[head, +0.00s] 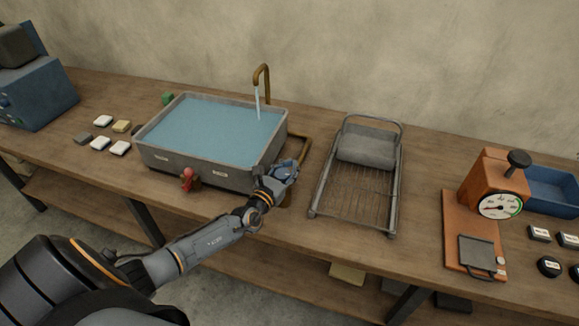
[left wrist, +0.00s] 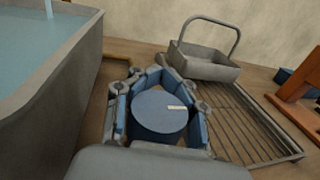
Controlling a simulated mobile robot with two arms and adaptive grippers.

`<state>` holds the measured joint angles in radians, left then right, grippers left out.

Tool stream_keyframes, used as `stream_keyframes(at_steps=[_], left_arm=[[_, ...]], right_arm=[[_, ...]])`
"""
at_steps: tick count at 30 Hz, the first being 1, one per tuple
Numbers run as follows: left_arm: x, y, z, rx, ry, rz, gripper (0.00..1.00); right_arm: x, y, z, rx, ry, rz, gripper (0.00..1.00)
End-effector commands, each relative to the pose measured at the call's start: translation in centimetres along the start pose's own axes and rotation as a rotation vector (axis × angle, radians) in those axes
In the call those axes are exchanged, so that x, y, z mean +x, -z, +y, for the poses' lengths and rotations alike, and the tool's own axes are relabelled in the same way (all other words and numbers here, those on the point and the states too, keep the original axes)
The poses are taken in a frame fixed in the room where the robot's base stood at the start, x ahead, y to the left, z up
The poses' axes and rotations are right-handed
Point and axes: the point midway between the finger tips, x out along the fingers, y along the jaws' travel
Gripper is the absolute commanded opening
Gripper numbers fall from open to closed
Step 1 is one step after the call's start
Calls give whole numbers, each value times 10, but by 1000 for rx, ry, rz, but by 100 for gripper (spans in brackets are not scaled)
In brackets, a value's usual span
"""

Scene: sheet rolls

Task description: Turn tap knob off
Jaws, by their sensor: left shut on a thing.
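The brass tap spout (head: 262,78) rises behind the grey basin (head: 205,172), and a thin stream of water (head: 257,104) falls from it into the basin. The tap knob (left wrist: 160,110) is a round blue disc with a small white mark near its edge in the left wrist view. My left gripper (head: 288,170) is at the basin's right front corner, its fingers closed around the knob; the fingers mostly hide the knob in the head view. The gripper also shows in the left wrist view (left wrist: 160,103). My right gripper is not in view.
A brass pipe (head: 306,150) runs along the bench right of the basin. A red knob (head: 187,177) is at the basin's front. An orange scale (head: 487,185) stands farther right.

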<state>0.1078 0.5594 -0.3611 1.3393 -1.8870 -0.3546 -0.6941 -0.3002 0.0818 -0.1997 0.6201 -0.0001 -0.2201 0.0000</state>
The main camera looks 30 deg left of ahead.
Motion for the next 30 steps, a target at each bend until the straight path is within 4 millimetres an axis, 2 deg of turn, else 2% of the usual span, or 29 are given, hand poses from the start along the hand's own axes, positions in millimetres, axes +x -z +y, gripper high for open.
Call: stream_keyframes(at_steps=[10,16,24,30], left_arm=[[-2,3,0,1,-7,6,0],[-2,2,1,-3,-68,12,0],[-4,3,7,-5,-261,27,0],[-6,6,13,-2,-451,38,0]], right_arm=[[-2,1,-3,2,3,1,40],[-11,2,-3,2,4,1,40],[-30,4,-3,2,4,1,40],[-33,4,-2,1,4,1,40]])
